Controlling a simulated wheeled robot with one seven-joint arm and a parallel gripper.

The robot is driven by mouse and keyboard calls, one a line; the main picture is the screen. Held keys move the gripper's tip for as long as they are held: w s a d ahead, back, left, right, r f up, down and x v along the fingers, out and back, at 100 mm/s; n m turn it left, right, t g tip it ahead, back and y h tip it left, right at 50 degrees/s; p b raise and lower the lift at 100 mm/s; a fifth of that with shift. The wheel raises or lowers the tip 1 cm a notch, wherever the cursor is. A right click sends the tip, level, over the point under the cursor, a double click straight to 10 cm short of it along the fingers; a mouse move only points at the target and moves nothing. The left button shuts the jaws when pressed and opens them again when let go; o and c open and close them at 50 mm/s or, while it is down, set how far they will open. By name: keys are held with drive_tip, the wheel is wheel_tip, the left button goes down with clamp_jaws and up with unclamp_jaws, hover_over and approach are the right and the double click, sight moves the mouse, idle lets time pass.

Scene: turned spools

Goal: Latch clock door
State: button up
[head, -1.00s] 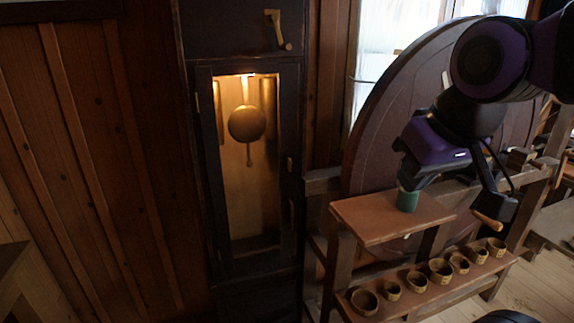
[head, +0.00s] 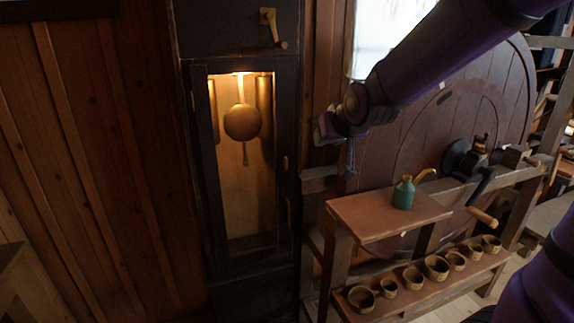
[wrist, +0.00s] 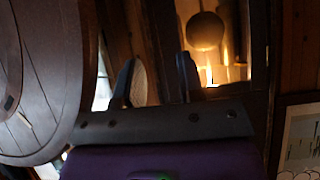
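The tall dark clock case stands left of centre in the head view. Its narrow glazed clock door (head: 283,215) has a lit interior with a round brass pendulum (head: 242,122). The door looks near flush with the case; I cannot tell if a small gap remains. A small brass latch piece (head: 285,163) sits on the door's right side. My gripper (head: 322,132) is right of the clock, apart from it, at about latch height. In the wrist view my gripper (wrist: 158,82) has its two fingers apart with nothing between them; the pendulum (wrist: 205,31) shows beyond, to the right.
A brass crank (head: 272,28) projects from the upper case. Right of the clock, a bench (head: 375,225) carries a green oil can (head: 403,195), with several small wooden cups on the shelf below. A large round wooden wheel (head: 490,110) and a crank handle (head: 483,216) stand behind it.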

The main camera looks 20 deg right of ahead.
drive_tip(key=w+f+t, duration=0.4)
drive_tip(key=w+f, duration=0.5)
drive_tip(key=w, duration=0.4)
drive_tip(key=t, duration=0.3)
approach(287, 164)
drive_tip(key=shift+n, duration=0.4)
drive_tip(key=w, duration=1)
drive_tip(key=shift+w, duration=0.1)
clamp_jaws()
